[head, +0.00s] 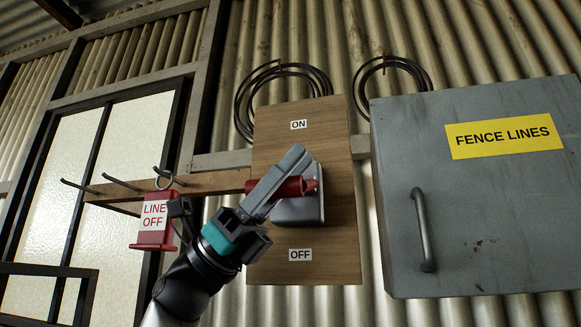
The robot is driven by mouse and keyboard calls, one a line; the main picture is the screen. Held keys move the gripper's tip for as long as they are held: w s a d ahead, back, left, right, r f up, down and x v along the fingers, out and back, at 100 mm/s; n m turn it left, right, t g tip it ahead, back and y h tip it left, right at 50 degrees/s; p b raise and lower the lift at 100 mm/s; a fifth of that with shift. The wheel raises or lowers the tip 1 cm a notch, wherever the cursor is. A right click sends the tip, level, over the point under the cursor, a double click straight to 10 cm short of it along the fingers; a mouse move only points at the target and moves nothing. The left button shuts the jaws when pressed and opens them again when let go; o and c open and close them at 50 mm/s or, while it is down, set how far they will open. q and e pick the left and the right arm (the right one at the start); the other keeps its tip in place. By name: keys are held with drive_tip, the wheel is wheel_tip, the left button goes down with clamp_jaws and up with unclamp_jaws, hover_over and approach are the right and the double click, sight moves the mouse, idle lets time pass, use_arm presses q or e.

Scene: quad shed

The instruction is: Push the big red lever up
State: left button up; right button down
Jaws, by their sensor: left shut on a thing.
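The big red lever (312,186) is on a grey switch box (302,209), fixed to a wooden board (340,245) with an ON label (298,125) above and an OFF label (300,255) below. Its red handle lies about level, at a height between the two labels. My left gripper (282,183) comes up from the lower left and is shut on the red handle. Its grey fingers cross the handle and hide part of it and of the switch box. My right gripper is not in view.
A red LINE OFF tag (154,222) hangs from a wooden hook rail (215,181), close to my left wrist. A grey FENCE LINES cabinet (480,220) with a bar handle stands right of the board. Coiled wires (245,110) hang above. The board above the lever is clear.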

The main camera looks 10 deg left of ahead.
use_arm(q)
clamp_jaws()
idle(0.8)
